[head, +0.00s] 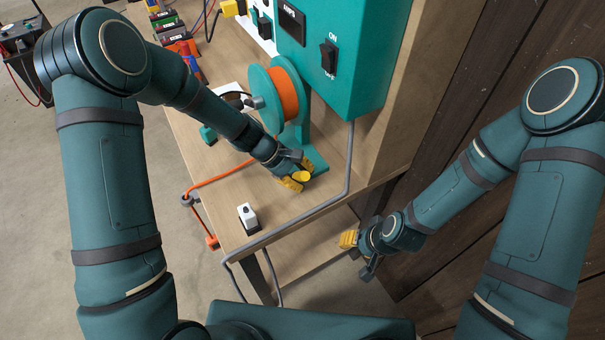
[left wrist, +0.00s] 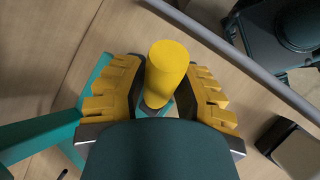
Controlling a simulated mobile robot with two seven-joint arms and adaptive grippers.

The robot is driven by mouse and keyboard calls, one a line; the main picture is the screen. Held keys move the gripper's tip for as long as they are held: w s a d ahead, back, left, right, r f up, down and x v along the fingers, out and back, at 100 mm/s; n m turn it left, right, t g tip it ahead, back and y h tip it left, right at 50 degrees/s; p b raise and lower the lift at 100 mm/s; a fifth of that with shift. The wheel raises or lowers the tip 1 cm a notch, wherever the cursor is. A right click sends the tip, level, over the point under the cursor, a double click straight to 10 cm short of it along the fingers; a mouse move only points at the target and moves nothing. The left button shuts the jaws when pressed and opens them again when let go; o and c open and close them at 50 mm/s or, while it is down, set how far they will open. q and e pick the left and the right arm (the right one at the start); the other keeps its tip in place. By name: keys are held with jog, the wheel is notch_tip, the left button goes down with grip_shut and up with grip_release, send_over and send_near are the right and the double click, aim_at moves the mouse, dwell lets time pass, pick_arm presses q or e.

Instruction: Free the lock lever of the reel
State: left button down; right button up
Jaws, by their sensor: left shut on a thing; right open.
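The teal reel (head: 260,92) wound with orange cord (head: 287,95) stands on the wooden bench beside the teal box. The lock lever shows as a yellow knob (head: 302,176) at the foot of the reel's stand; it also shows in the left wrist view (left wrist: 167,68). My left gripper (head: 298,178) is shut on this knob, with its yellow fingertips on either side of it in the left wrist view (left wrist: 160,95). The lever's lower part is mostly hidden. My right gripper (head: 352,248) is open and empty, low beside the bench's right end.
The teal box (head: 345,60) with switches stands behind the reel. A grey cable (head: 300,216) runs down from it across the bench front. A small white-and-black block (head: 248,217) sits near the front edge. Orange cord (head: 215,180) hangs over the left edge. Tools lie at the back left.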

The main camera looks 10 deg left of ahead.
pick_arm(q)
jog(key=shift+w+a+r+n+g+h+p, duration=0.3)
jog(key=shift+w+g+h+p, duration=0.1)
jog(key=shift+g+h, duration=0.15)
jog(key=shift+w+a+r+g+h, duration=0.1)
jog(key=shift+w+g+h, duration=0.05)
jog(key=shift+g+h, duration=0.3)
pick_arm(e)
jog(key=shift+s+d+r, duration=0.1)
jog(key=shift+r, duration=0.9)
pick_arm(q)
jog(key=c, duration=0.6)
grip_release()
pick_arm(e)
jog(key=shift+f, duration=0.1)
